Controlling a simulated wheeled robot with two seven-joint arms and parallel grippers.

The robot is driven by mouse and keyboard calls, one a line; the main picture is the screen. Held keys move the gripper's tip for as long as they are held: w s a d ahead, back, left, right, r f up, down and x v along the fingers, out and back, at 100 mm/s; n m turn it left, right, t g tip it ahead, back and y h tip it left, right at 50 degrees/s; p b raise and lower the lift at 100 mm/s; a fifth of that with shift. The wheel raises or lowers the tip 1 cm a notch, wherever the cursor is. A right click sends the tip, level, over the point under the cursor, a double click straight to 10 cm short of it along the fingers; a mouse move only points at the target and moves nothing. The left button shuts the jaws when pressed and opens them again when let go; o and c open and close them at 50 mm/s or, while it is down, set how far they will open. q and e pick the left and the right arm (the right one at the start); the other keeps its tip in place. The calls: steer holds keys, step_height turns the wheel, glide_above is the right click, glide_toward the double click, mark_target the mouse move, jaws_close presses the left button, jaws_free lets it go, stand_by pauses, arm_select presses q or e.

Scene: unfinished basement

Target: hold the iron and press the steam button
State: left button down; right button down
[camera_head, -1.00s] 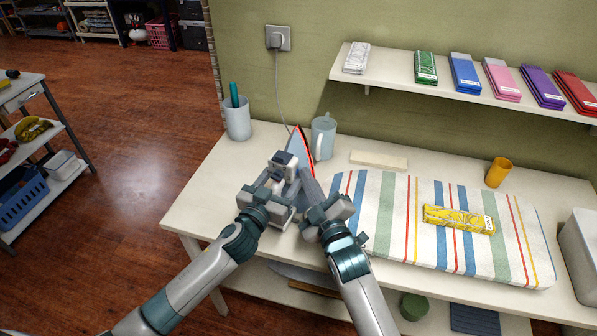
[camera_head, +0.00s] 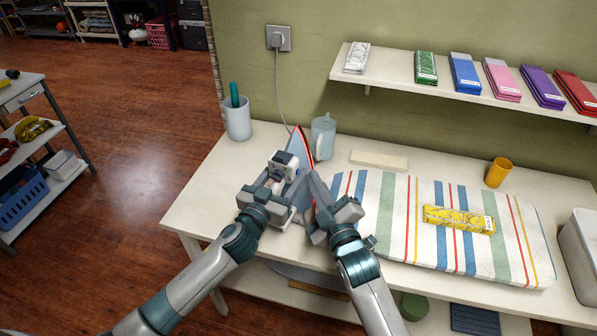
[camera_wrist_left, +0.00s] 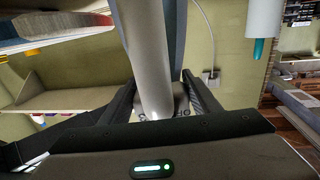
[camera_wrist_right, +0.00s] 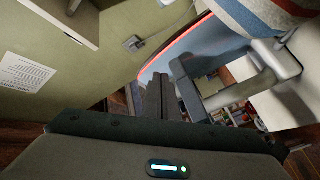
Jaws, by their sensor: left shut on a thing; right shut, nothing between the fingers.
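The iron (camera_head: 298,150) stands tilted up at the left part of the table, its blue plate edged in red. My left gripper (camera_head: 283,172) is shut on the iron's pale grey handle, which shows between its fingers in the left wrist view (camera_wrist_left: 150,70). My right gripper (camera_head: 312,178) is shut and empty, close beside the iron's right side. In the right wrist view its closed fingers (camera_wrist_right: 162,98) are near the iron's plate and red edge (camera_wrist_right: 180,42). The steam button is not clearly visible, and I cannot tell whether the fingertips touch the iron.
A pale blue pitcher (camera_head: 323,137) stands just behind the iron. A cup with a teal item (camera_head: 238,119) is at the back left. A striped cloth board (camera_head: 400,215) with a yellow pack (camera_head: 458,219) covers the right. A cord runs to the wall socket (camera_head: 278,38).

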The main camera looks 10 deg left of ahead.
arm_select(q)
steer(key=shift+f, duration=0.1)
arm_select(e)
steer(key=d, duration=0.2)
steer(key=s+d, duration=0.1)
steer(key=d, duration=0.1)
steer(key=shift+d, duration=0.25)
arm_select(q)
steer(key=c, duration=0.6)
jaws_free()
arm_select(e)
steer(key=shift+w, duration=0.1)
arm_select(q)
steer(key=shift+o, duration=0.2)
steer(key=s+a, duration=0.2)
steer(key=s, duration=0.9)
steer(key=shift+s+a, duration=0.15)
steer(key=shift+s, duration=0.25)
